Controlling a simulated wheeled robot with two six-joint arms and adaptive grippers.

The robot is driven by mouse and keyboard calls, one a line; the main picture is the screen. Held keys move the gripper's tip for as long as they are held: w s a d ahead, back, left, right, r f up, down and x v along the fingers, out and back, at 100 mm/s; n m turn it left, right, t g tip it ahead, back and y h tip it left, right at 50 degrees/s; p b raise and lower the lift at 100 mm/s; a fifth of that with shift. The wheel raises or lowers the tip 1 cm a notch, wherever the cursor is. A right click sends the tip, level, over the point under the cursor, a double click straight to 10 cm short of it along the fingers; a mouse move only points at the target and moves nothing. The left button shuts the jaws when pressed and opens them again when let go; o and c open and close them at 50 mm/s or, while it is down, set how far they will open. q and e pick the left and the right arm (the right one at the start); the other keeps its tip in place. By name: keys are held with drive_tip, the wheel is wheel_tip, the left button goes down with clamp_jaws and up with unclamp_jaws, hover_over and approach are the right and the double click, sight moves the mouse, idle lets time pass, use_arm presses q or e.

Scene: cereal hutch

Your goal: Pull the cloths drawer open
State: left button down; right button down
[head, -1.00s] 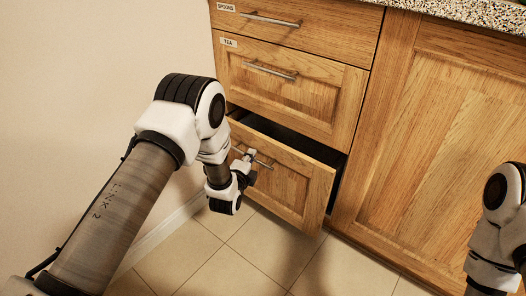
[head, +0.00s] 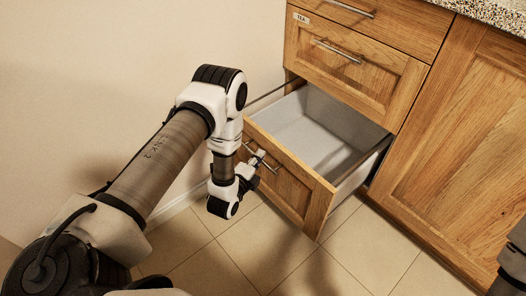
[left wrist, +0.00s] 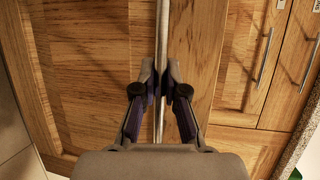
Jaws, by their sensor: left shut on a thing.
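The bottom drawer (head: 296,192) of the wooden cabinet stands well out, and its pale grey inside looks empty. No label shows on its front, so I cannot read that it is the cloths drawer. My left gripper (head: 257,161) is at the drawer front, shut on its metal bar handle (head: 267,164). In the left wrist view the handle (left wrist: 162,25) runs upright between the two fingers of my left gripper (left wrist: 163,90). Part of the handle is hidden by the gripper. My right gripper is not in view.
A shut drawer labelled TEA (head: 352,75) is above, with another shut drawer (head: 385,18) over it. A cabinet door (head: 460,140) is at the right. The tiled floor (head: 335,262) before the cabinet is clear. A plain wall (head: 130,60) is at the left.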

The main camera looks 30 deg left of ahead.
use_arm(q)
drive_tip(key=c, duration=1.2)
unclamp_jaws()
drive_tip(key=s+r, duration=0.1)
drive_tip(key=s, duration=0.6)
drive_tip(key=shift+s+d+r, duration=0.15)
drive_tip(key=shift+d, duration=0.05)
